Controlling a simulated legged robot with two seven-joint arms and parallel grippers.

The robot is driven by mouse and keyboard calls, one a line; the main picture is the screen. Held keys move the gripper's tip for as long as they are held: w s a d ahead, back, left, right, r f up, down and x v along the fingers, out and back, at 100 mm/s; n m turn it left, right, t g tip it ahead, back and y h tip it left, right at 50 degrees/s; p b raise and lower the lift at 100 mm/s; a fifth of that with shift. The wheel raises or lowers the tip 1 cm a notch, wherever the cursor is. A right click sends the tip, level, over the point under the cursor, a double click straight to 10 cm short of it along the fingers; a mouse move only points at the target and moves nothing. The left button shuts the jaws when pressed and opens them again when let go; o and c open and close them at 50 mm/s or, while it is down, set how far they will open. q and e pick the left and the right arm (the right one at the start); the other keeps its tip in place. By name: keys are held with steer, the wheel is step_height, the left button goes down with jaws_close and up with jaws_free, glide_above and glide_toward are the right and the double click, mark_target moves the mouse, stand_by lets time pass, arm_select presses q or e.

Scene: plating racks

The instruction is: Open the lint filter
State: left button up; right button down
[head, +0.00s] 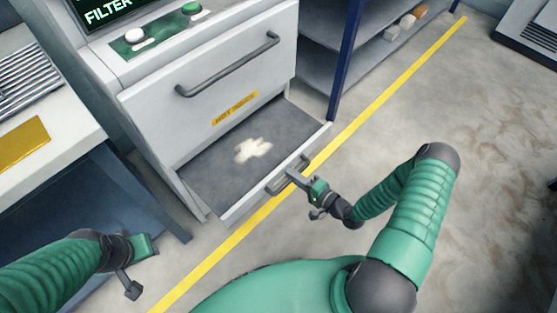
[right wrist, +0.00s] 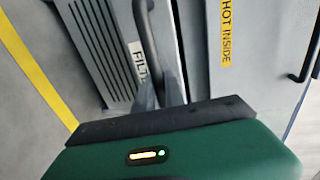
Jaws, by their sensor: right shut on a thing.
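The lint filter is a low drawer (head: 195,180) at the bottom of the white machine. It stands out from the machine, and a pale clump of lint (head: 253,150) lies on its dark grey top. My right gripper (head: 292,178) is shut on the dark handle (head: 275,186) at the drawer's front.
Above the drawer is a closed white door with a dark bar handle (head: 228,66) and a yellow "HOT INSIDE" label (head: 235,108). A yellow floor line (head: 375,105) runs past the drawer front. A blue-posted shelf (head: 345,60) stands right of the machine. Open floor lies at right.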

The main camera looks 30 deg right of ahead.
steer(key=shift+s+d+f, duration=0.1)
steer(key=shift+s+d, duration=0.05)
steer(key=shift+s, duration=0.55)
steer(key=shift+s+d+f, duration=0.1)
steer(key=shift+s+d, duration=0.1)
steer(key=shift+s, duration=0.55)
steer(key=shift+s+d, duration=0.15)
steer(key=shift+s, duration=0.55)
steer(key=c, duration=1.4)
jaws_free()
steer(key=shift+w, duration=0.1)
steer(key=shift+d+r, duration=0.1)
steer(key=shift+w, duration=0.1)
steer(key=shift+d, duration=0.1)
steer(key=p+v, duration=0.4)
steer(key=v, duration=1.3)
